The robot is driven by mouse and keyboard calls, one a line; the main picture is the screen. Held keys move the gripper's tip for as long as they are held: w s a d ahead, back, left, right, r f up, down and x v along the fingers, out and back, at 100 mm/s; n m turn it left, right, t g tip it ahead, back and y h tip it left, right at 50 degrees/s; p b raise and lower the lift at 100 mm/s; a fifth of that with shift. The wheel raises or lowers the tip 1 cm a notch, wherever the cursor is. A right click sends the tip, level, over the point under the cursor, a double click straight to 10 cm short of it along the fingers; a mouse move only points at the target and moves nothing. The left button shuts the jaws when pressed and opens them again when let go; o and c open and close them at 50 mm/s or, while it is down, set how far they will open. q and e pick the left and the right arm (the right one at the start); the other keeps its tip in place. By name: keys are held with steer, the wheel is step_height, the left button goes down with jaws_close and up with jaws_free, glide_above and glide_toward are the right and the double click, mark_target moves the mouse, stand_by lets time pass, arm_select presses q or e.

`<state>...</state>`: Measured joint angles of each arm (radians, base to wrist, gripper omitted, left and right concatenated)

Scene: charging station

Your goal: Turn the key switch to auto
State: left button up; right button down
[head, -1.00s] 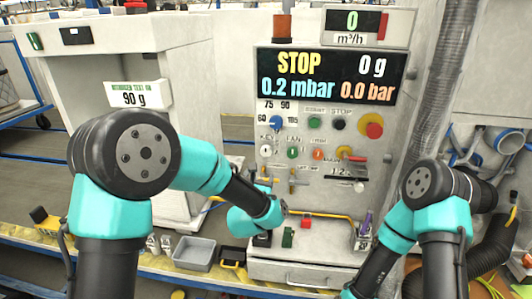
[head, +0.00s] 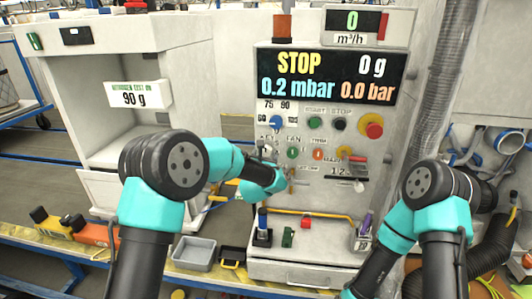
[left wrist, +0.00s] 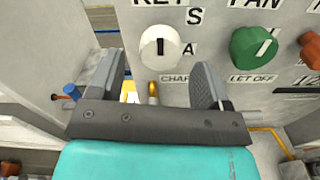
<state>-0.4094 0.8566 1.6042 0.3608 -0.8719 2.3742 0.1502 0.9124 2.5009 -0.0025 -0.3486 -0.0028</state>
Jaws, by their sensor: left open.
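The key switch (left wrist: 152,48) is a round white knob with a dark slot on the grey panel. In the left wrist view its slot looks about vertical, with the letters S and A to its right. My left gripper (left wrist: 160,82) is open and empty, its two fingers spread below and to either side of the knob, with no contact visible. In the head view my left wrist covers the panel just below the key switch, and the fingers are hard to make out. My right arm comes down at the right; its gripper is out of view.
A green knob (left wrist: 252,48) sits close to the right of the key switch, with an orange knob (left wrist: 312,50) beyond. A brass-coloured fitting (left wrist: 153,92) sticks out below. The display (head: 326,77) reads STOP. A red emergency button (head: 372,125) and a yellow handle bar (head: 310,213) are on the station.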

mark_target(266, 154)
arm_select(q)
steer(key=shift+w+d, duration=0.15)
steer(key=shift+w, duration=0.9)
steer(key=shift+w+d, duration=0.15)
steer(key=shift+w, duration=0.9)
steer(key=shift+c, duration=0.3)
steer(key=c, duration=0.8)
steer(key=shift+c, duration=0.2)
